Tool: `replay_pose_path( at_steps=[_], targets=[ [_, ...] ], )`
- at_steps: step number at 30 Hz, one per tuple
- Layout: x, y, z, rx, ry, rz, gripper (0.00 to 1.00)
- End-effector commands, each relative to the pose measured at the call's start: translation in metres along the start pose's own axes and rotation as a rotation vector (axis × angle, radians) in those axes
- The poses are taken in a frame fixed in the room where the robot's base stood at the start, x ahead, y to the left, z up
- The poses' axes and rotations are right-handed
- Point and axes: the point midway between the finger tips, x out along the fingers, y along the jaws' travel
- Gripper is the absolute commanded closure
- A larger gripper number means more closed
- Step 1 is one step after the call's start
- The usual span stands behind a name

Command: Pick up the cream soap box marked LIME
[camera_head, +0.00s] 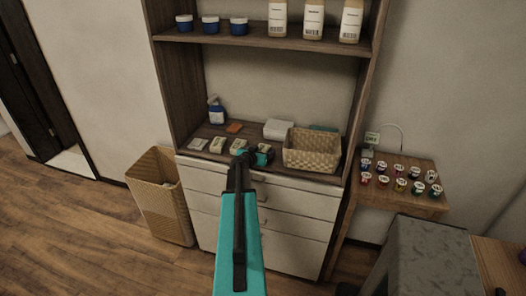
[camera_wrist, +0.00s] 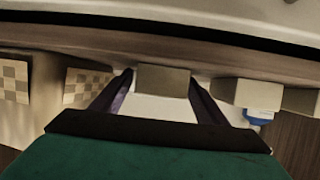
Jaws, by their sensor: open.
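Several small pale cream boxes stand in a row on the cabinet counter in the head view, among them a left box (camera_head: 219,146) and a right box (camera_head: 239,145). Their lettering is too small to read, so I cannot tell which is marked LIME. My gripper (camera_head: 251,156) is at the counter's front edge, at the right end of the row, and hides part of the counter. In the wrist view, my gripper (camera_wrist: 162,88) is open, with a pale box (camera_wrist: 162,79) between its fingers and no visible grip on it. Two more boxes (camera_wrist: 248,94) show to the right.
A woven basket (camera_head: 311,151) stands on the counter right of my gripper. A blue spray bottle (camera_head: 216,112), an orange item (camera_head: 235,128) and a white stack (camera_head: 278,129) are behind the boxes. Drawers (camera_head: 262,222) are below. A tall hamper (camera_head: 160,197) stands at left.

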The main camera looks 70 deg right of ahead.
Motion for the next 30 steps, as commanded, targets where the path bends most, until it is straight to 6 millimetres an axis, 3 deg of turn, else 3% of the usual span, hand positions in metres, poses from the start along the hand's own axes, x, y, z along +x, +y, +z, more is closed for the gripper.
replay_pose_path(
  at_steps=[5,13,30],
  targets=[
    [-0.0002,-0.0003,0.0,0.0,0.0,0.0,0.33],
    [-0.0003,-0.0005,0.0,0.0,0.0,0.0,0.78],
    [-0.0039,-0.0004,-0.0081,0.001,0.001,0.0,0.79]
  ],
)
